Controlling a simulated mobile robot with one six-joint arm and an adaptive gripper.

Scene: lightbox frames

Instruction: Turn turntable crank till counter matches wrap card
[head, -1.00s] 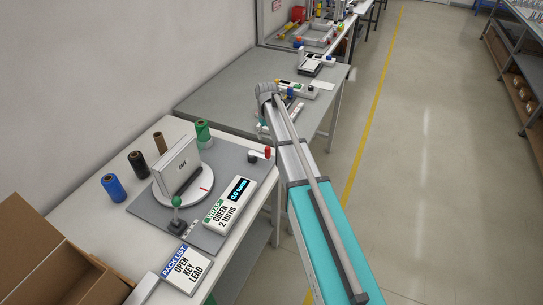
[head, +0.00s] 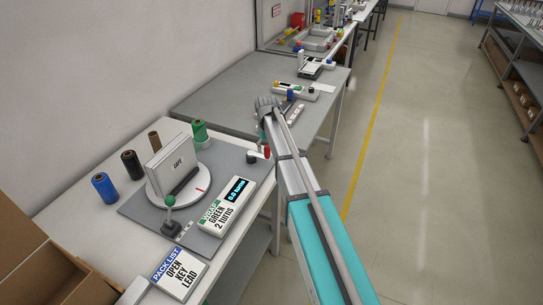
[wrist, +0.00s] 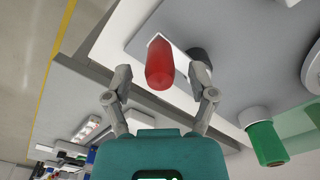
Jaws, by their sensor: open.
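The turntable (head: 190,203) is a white disc with a red mark, on a grey base plate, carrying an upright white box (head: 172,163). The crank's red knob (head: 267,151) is at the plate's far right corner; in the wrist view the red knob (wrist: 160,65) lies between and beyond the fingers. The counter (head: 237,190) reads 0.0 turns. The wrap card (head: 217,216) says WRAP GREEN 2 turns. My gripper (wrist: 158,82) is open, its fingers on either side of the knob; contact cannot be told. In the head view my arm hides the fingers.
Green (head: 199,131), brown (head: 154,140), black (head: 131,164) and blue (head: 104,187) rolls stand along the wall side. A green-knobbed lever (head: 170,201) stands at the plate's front. A pack list card (head: 175,271) and an open cardboard box (head: 60,265) are nearer. The aisle at right is clear.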

